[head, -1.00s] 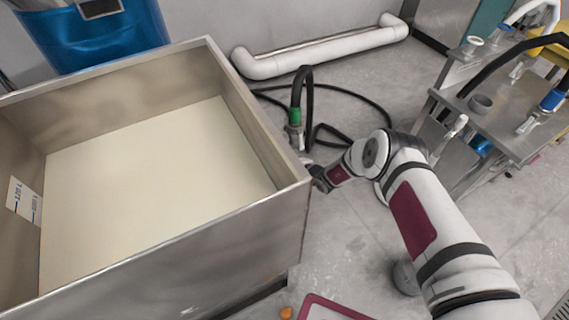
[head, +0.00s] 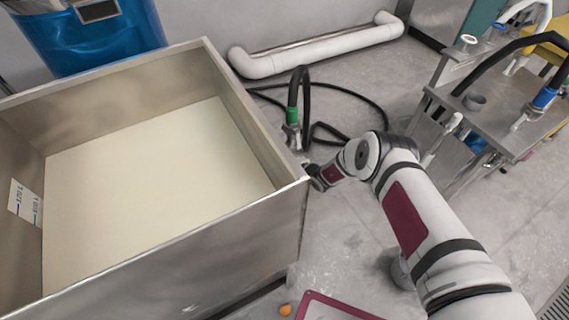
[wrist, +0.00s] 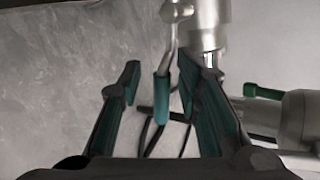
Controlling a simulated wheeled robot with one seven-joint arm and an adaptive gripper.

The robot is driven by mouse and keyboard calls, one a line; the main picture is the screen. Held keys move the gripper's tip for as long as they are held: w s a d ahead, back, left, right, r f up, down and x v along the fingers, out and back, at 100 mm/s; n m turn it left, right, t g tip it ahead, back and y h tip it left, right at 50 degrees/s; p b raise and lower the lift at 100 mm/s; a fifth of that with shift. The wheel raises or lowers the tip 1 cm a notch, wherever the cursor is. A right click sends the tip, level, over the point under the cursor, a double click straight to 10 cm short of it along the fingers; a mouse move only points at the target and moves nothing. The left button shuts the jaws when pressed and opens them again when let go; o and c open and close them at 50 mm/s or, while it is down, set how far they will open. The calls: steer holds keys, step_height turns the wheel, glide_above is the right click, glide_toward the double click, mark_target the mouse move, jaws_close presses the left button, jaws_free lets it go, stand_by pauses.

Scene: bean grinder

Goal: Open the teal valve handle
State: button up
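The teal valve handle (wrist: 162,100) shows in the wrist view as a short teal sleeve on a metal lever, hanging from a metal valve fitting (wrist: 210,20). My gripper (wrist: 160,72) is open, with the handle appearing between its two teal-padded fingers, nearer the right one. I cannot tell whether a finger touches it. In the head view my gripper (head: 314,177) is beside the right corner of the steel tank (head: 220,250), and the teal handle cannot be made out there.
A second, green handle (wrist: 262,91) sits on a pipe right of my gripper in the wrist view. A black hose with a green collar (head: 292,115) rises behind my gripper. A steel table (head: 500,125) stands right; open floor lies between it and the tank.

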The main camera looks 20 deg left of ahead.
steer(key=shift+r, duration=0.1)
steer(key=v, duration=0.8)
stand_by(0.4)
